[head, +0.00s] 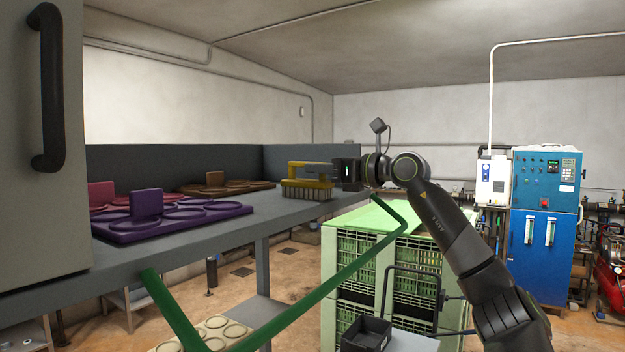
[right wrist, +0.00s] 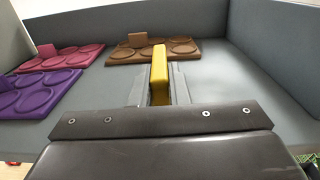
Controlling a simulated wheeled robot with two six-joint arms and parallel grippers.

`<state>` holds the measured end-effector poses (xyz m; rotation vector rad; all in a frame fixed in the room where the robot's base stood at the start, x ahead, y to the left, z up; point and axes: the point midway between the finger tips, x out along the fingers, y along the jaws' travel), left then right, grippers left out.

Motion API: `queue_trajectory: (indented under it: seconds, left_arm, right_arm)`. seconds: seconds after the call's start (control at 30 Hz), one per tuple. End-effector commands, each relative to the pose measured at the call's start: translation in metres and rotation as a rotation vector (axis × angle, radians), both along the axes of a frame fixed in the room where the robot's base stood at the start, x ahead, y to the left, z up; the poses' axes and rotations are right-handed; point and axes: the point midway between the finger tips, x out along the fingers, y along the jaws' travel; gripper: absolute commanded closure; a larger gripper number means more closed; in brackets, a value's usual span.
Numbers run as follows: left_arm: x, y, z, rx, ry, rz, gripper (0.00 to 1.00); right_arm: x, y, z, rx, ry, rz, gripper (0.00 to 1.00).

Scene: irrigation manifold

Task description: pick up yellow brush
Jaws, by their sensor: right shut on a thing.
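The yellow brush (head: 307,183) has a yellow handle and a block of bristles below it. In the head view it is at the right end of the grey shelf (head: 215,233), bristles down; whether it touches the shelf I cannot tell. My right gripper (head: 338,173) reaches it from the right and is shut on its yellow handle. In the right wrist view the handle (right wrist: 159,75) stands between the two fingers of my right gripper (right wrist: 159,88). The bristles are hidden in that view. My left gripper is not in view.
A purple tray (head: 200,217), a red tray (head: 108,200) and a brown tray (head: 245,187) with round recesses lie on the shelf. A grey cabinet door (head: 20,150) stands at the left. Green crates (head: 420,258) stand below my right arm. A blue cabinet (head: 546,235) is farther back.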

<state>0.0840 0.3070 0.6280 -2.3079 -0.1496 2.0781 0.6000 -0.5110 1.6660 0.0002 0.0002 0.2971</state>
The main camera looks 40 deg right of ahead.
Motion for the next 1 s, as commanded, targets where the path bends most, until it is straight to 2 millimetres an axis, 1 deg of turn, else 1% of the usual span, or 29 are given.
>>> queue_trajectory:
  seconds: [0.27,0.37,0.57,0.6,0.63,0.8,1.0]
  left_arm:
    - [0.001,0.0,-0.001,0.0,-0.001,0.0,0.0]
    - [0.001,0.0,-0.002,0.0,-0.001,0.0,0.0]
    - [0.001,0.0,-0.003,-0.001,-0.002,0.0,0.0]
    - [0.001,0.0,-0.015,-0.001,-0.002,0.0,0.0]
    - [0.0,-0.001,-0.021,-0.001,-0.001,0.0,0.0]
    - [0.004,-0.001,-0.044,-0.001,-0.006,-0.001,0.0]
    - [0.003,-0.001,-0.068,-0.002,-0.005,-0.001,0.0]
  right_arm:
    - [0.0,0.0,0.008,0.002,-0.004,0.001,1.0]
    - [0.0,0.0,0.016,0.001,-0.005,0.001,1.0]
    - [0.0,0.001,0.039,0.003,-0.006,0.003,1.0]
    - [-0.011,-0.005,0.031,-0.002,-0.003,-0.005,1.0]
    - [-0.018,-0.007,0.029,-0.004,-0.002,-0.007,1.0]
    - [-0.056,-0.018,0.029,-0.002,-0.003,-0.006,1.0]
    - [-0.101,-0.032,0.03,-0.002,-0.003,-0.007,1.0]
